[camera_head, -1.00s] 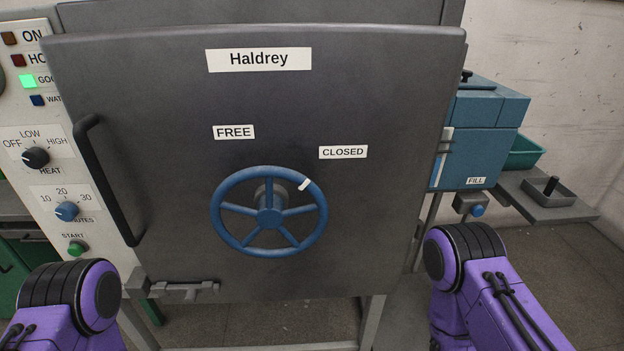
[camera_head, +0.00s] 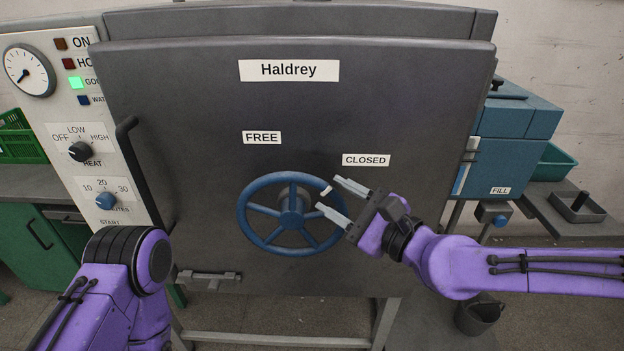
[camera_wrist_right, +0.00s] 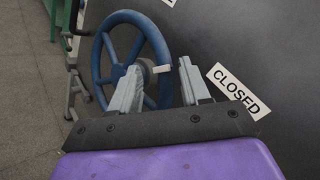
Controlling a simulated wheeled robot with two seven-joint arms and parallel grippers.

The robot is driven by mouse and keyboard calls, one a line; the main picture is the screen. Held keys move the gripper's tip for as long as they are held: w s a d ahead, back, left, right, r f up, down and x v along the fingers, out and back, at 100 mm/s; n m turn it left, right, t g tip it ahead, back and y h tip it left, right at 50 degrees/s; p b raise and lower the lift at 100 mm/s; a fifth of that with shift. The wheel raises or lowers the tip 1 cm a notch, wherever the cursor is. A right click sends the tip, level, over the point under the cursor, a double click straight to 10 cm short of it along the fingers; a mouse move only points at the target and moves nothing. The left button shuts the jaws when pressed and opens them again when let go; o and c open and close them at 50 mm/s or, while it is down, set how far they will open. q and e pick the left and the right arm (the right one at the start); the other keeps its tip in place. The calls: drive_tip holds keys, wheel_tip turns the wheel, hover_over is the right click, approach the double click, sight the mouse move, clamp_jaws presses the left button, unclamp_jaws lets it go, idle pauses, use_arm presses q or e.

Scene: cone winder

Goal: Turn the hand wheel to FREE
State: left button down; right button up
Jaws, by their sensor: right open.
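The blue hand wheel (camera_head: 258,209) is on the dark door in the head view. Its white mark (camera_head: 326,191) is at the upper right of the rim, on the side of the CLOSED label (camera_head: 366,160). The FREE label (camera_head: 262,138) is above the wheel, to the left. My right gripper (camera_head: 341,198) is open at the right side of the wheel, its fingers pointing left at the rim near the mark. The wheel (camera_wrist_right: 104,40) also shows beyond the open fingers in the right wrist view; contact cannot be told. My left gripper is out of view; only its arm shows.
The dark door (camera_head: 200,110) carries a black handle (camera_head: 142,170) at left and a latch (camera_head: 210,275) below. A control panel (camera_head: 75,110) stands at left, a blue box (camera_head: 515,120) at right. A dark bucket (camera_head: 478,314) is on the floor.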

sight(323, 190)
drive_tip(key=p+x, duration=0.1)
drive_tip(key=x, duration=0.5)
drive_tip(key=shift+a, duration=0.1)
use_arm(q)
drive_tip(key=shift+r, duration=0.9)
use_arm(e)
drive_tip(key=shift+w+a+f, duration=0.1)
drive_tip(key=shift+w+a, duration=0.05)
drive_tip(key=shift+w, duration=0.05)
